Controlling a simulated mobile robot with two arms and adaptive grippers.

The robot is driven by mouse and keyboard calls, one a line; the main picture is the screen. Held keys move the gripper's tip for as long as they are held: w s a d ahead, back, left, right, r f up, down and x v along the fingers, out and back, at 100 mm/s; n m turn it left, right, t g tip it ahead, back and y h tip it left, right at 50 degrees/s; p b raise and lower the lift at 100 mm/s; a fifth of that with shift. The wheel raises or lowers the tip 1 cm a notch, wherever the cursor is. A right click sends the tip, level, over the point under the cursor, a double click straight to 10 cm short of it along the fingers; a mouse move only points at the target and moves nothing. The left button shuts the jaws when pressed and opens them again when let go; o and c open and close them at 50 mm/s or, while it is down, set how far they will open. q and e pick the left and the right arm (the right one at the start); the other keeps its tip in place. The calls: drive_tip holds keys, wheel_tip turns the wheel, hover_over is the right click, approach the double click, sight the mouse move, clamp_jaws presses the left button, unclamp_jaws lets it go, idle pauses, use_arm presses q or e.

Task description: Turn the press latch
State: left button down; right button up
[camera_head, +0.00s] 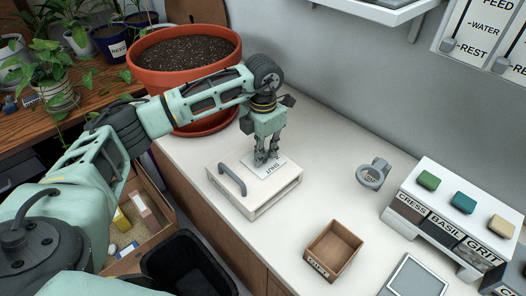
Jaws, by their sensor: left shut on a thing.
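The press (258,211) is a low white box on the white counter, with a grey bar handle (232,178) on its left side and a white label (273,171) on top. My left gripper (265,160) points straight down at the top of the press, next to the label. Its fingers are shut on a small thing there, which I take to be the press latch. The fingers hide nearly all of it, so its angle cannot be told. My right gripper is not in view.
A large terracotta pot (185,65) of soil stands behind my left arm. To the right are a grey ring-shaped tool (373,174), a small wooden box (333,252) and a labelled rack (440,215) with coloured blocks. A black bin (188,266) stands below the counter's front edge.

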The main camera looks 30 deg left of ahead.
use_arm(q)
drive_tip(key=shift+n, duration=0.4)
drive_tip(key=c, duration=1.8)
unclamp_jaws()
drive_tip(key=shift+c, duration=0.2)
drive_tip(key=shift+r, duration=0.1)
wheel_tip(320, 180, up, 12)
